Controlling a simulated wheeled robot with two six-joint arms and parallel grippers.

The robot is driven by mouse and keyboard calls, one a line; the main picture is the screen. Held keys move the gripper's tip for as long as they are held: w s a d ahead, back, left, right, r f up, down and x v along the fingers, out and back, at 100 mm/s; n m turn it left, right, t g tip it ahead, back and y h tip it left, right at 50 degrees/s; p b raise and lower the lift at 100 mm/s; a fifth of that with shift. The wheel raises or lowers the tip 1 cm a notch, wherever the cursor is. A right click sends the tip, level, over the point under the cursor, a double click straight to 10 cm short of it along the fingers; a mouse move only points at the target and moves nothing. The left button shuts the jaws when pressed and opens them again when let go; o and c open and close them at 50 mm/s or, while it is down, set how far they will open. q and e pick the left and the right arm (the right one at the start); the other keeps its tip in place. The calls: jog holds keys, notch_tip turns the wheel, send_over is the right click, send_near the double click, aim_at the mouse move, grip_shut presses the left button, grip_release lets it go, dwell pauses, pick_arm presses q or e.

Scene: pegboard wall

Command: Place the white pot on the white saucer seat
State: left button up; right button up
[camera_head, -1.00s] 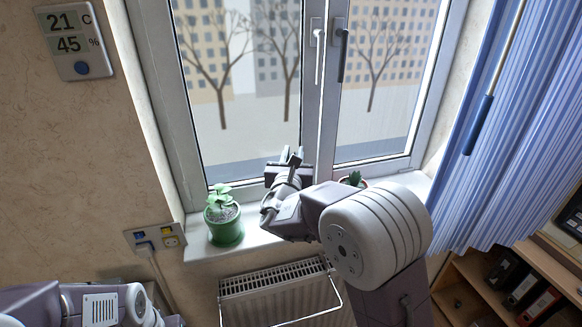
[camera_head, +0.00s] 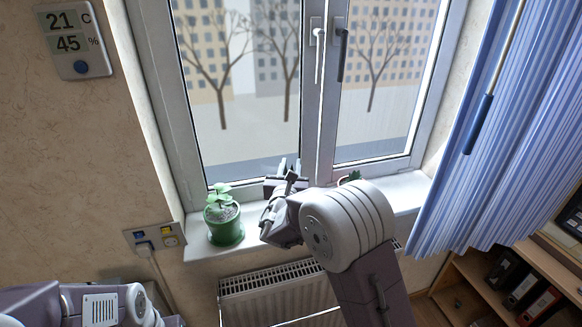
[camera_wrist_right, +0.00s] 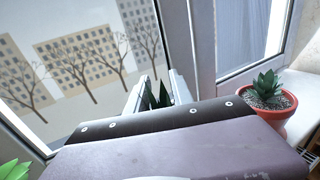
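My right gripper (camera_head: 290,166) is over the windowsill, close to the window, right of the green pot. In the right wrist view its two pale fingers (camera_wrist_right: 156,96) stand apart, with dark green pointed leaves (camera_wrist_right: 157,97) showing between them. Whatever pot carries these leaves is hidden behind the gripper body, so I cannot tell whether the fingers press on it. I cannot make out the white pot or the white saucer seat in either view. My left gripper is out of view; only part of my left arm shows at the lower left.
A green pot (camera_head: 227,231) with a leafy plant stands on the left of the windowsill (camera_head: 195,246). A terracotta pot (camera_wrist_right: 269,112) with a succulent stands on the right. A radiator (camera_head: 268,292) is below, a blue curtain (camera_head: 500,150) at right.

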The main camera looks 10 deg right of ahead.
jog(key=shift+o, duration=1.3)
jog(key=shift+r, duration=0.25)
jog(key=b+v, duration=0.1)
jog(key=v, duration=1.1)
jog(key=shift+f, duration=0.15)
